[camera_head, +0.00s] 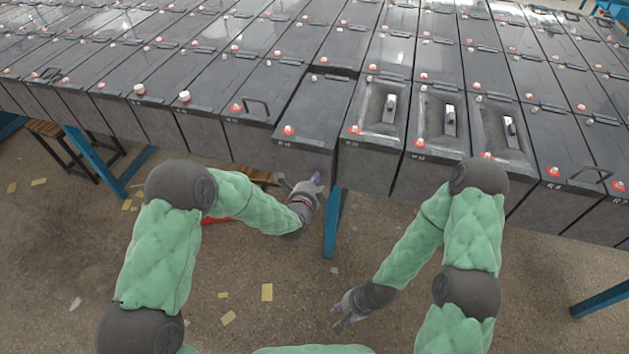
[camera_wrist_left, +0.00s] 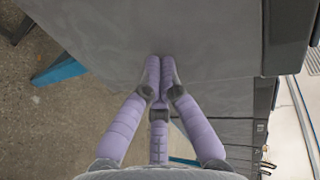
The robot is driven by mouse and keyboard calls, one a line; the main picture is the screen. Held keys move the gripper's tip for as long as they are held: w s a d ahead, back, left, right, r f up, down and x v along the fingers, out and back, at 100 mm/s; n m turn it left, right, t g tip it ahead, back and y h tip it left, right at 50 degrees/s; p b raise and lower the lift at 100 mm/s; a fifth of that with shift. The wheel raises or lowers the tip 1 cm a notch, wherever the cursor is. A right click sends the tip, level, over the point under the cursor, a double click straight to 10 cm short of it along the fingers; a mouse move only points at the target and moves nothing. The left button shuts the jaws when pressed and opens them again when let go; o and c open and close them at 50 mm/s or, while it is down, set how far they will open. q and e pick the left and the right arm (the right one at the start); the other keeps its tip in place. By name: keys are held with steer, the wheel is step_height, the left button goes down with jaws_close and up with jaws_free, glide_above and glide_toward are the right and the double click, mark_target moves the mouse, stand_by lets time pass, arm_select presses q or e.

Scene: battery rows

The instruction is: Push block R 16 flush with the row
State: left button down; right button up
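The block I take to be R 16 (camera_head: 312,108) is a dark grey battery block that juts out toward me beyond its neighbours. A red-capped terminal and a small, hard-to-read label show at its near edge. Its grey front face fills much of the left wrist view (camera_wrist_left: 200,35). My left gripper (camera_head: 318,179) is just in front of the lower part of this face. In the left wrist view its fingers (camera_wrist_left: 160,64) are pressed together, empty, with tips at or very near the face; contact is unclear. My right gripper (camera_head: 338,318) hangs low over the floor, away from the blocks.
The row's neighbours include a block with a black handle (camera_head: 249,108) on the left and a block with a recessed top (camera_head: 375,125) on the right. Blue table legs (camera_head: 334,225) stand below. Scraps of yellow paper (camera_head: 267,292) lie on the open floor.

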arm_select(q)
steer(key=w, duration=0.1)
steer(key=w+d, duration=0.1)
steer(key=w, duration=0.1)
steer(key=w+b, duration=0.1)
steer(key=w, duration=0.1)
steer(key=shift+w+d, duration=0.2)
steer(key=shift+d, duration=0.2)
steer(key=shift+w+r, duration=0.15)
steer(key=shift+r, duration=0.05)
arm_select(e)
steer(key=shift+s+f, duration=0.1)
steer(key=shift+f, duration=0.5)
steer(key=shift+s+f, duration=0.1)
